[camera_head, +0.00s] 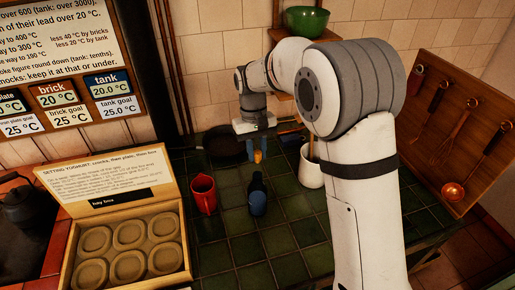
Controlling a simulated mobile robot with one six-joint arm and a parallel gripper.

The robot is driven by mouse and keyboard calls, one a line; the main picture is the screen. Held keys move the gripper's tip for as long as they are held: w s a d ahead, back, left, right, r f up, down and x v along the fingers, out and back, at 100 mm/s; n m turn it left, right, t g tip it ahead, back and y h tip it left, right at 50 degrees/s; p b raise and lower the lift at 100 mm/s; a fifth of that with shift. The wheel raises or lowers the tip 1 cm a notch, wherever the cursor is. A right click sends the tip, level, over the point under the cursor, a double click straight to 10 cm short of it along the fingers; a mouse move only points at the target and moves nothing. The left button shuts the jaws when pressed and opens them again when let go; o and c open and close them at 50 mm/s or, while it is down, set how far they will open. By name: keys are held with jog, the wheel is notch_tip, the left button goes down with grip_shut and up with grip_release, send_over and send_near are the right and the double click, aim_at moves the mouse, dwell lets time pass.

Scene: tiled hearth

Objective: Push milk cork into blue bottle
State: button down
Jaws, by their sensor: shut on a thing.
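A dark blue bottle (257,198) stands upright on the green tiles near the middle of the view. My gripper (257,152) points down above the bottle in the picture, with its fingers shut on a small orange-tan cork (258,157). The cork shows just above the bottle's dark neck, with a small gap between them in the picture. I cannot tell from this one view whether the cork is straight over the mouth or behind it. The bottle's mouth is too small to make out.
A red jug (203,193) stands left of the bottle, and a white pot (311,168) stands to the right by my arm. A dark pan (221,143) lies behind. An open box of round pots (130,235) is at front left. Tiles before the bottle are clear.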

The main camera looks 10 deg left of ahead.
aim_at(257, 161)
jog(key=shift+f+b, duration=1.05)
jog(key=shift+f, duration=0.95)
jog(key=shift+f+b, duration=0.6)
jog(key=shift+f, duration=0.55)
jog(key=c, duration=0.9)
grip_release()
jog(key=o, duration=0.9)
jog(key=shift+r, duration=0.1)
jog(key=shift+w+a+p, duration=0.1)
jog(key=shift+w+p, duration=0.15)
jog(key=shift+p, duration=0.1)
jog(key=shift+w+a+p, duration=0.45)
jog(key=shift+w, duration=0.4)
jog(key=shift+w+a+p, duration=0.45)
jog(key=shift+w, duration=0.35)
